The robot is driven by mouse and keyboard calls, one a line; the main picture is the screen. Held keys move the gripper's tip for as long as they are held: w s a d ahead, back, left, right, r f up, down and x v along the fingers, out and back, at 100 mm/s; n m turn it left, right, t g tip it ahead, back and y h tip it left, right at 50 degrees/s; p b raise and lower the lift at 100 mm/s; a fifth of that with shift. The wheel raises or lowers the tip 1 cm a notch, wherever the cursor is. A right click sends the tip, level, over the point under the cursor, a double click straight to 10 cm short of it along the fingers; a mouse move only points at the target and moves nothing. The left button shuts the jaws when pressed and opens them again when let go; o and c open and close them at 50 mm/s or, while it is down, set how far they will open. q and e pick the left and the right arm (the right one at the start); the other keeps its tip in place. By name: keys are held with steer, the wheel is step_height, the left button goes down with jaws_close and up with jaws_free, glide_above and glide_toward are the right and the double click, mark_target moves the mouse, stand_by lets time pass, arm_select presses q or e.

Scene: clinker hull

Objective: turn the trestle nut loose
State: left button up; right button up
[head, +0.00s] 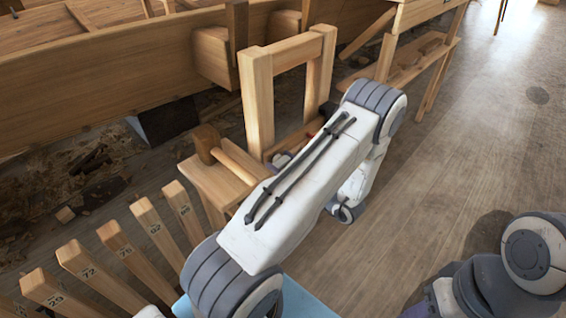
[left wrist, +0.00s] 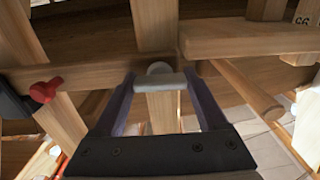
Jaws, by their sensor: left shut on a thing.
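The wooden trestle (head: 258,105) stands upright beside the hull in the head view. In the left wrist view, a pale grey nut with a crossbar (left wrist: 160,81) sits at the trestle's wooden crosspiece (left wrist: 80,77). My left gripper (left wrist: 160,84) is shut on this nut, one finger at each end of the bar. The bar lies level across the picture. In the head view my left arm hides the nut and most of the left gripper (head: 283,160). My right gripper is not seen.
A red winged knob (left wrist: 45,90) sits left of the nut. A mallet (head: 206,143) lies on a wooden bench left of my arm. Numbered wooden stakes (head: 120,250) stand at lower left. The hull (head: 120,65) is behind. Open floor (head: 455,130) lies to the right.

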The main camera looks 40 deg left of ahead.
arm_select(q)
steer(key=shift+n, duration=1.1)
steer(key=o, duration=1.3)
steer(key=shift+d, duration=0.1)
steer(key=d+p, duration=0.1)
steer(key=d, duration=0.9)
steer(key=shift+s+d, duration=0.25)
steer(key=shift+s, duration=0.2)
